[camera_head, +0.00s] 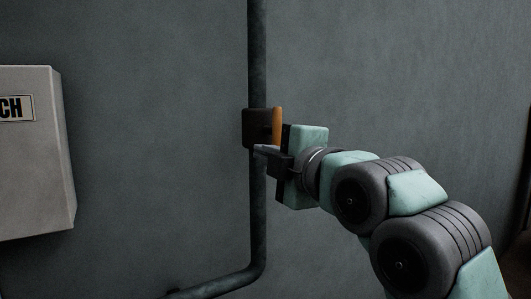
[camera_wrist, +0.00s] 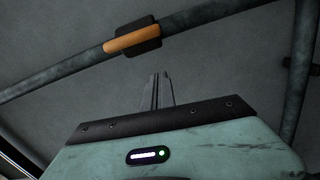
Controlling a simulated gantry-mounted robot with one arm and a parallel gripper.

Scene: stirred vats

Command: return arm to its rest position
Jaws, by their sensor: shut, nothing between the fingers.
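My arm reaches in from the lower right in the head view, and my gripper (camera_head: 262,150) is at the pipe on the wall, just below an orange handle (camera_head: 277,124). The handle stands upright on a dark valve block (camera_head: 255,128) on the pipe. In the wrist view my gripper's fingers (camera_wrist: 157,88) are together with nothing between them. The orange handle (camera_wrist: 131,38) lies along the pipe beyond the fingertips there, with a visible gap in the picture. Whether the gripper touches the block cannot be told from the head view.
A dark pipe (camera_head: 257,60) runs down the grey wall and bends left near the bottom. A pale box (camera_head: 35,160) with a label ending in "CH" is on the wall at the left. The wall between box and pipe is bare.

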